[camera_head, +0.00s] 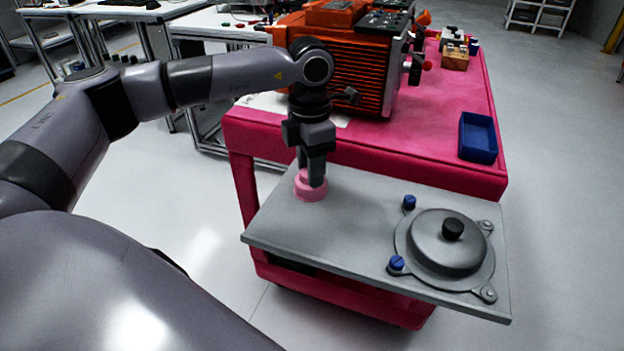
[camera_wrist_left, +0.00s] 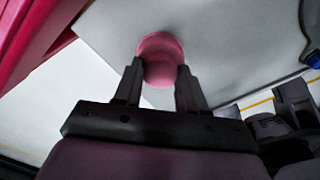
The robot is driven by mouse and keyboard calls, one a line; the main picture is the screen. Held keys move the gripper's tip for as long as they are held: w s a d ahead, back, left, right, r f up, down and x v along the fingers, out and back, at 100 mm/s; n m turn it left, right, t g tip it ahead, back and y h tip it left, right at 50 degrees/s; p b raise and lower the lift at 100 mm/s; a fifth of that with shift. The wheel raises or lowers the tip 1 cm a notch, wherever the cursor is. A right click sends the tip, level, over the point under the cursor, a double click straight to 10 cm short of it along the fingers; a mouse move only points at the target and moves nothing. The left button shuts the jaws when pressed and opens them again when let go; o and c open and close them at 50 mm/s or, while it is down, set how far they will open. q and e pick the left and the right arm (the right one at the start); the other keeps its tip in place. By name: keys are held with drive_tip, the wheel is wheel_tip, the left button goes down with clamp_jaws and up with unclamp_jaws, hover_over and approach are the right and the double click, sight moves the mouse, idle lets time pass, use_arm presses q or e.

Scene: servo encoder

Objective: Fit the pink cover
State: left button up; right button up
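The pink cover (camera_head: 311,192) is a small round piece with a wide lower rim, near the left back edge of the grey plate (camera_head: 340,235). In the left wrist view the cover (camera_wrist_left: 161,62) shows between my fingertips. My left gripper (camera_head: 312,178) points down over it, with one finger in front and one behind. The fingertips are at or very near its sides; whether they press on it is not clear. A dark grey round housing (camera_head: 436,256) with a black knob (camera_head: 453,229) is on the plate's right part. My right gripper is not in view.
Two blue-headed pieces (camera_head: 397,263) stand at the housing's left rim. Behind the plate is a pink-red table (camera_head: 440,130) with an orange machine (camera_head: 345,65), a blue tray (camera_head: 478,138) and a wooden block (camera_head: 455,58). The plate between cover and housing is clear.

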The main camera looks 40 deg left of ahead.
use_arm(q)
drive_tip(key=shift+r+p, duration=2.65)
drive_tip(key=shift+r, duration=0.95)
drive_tip(key=shift+f, duration=0.1)
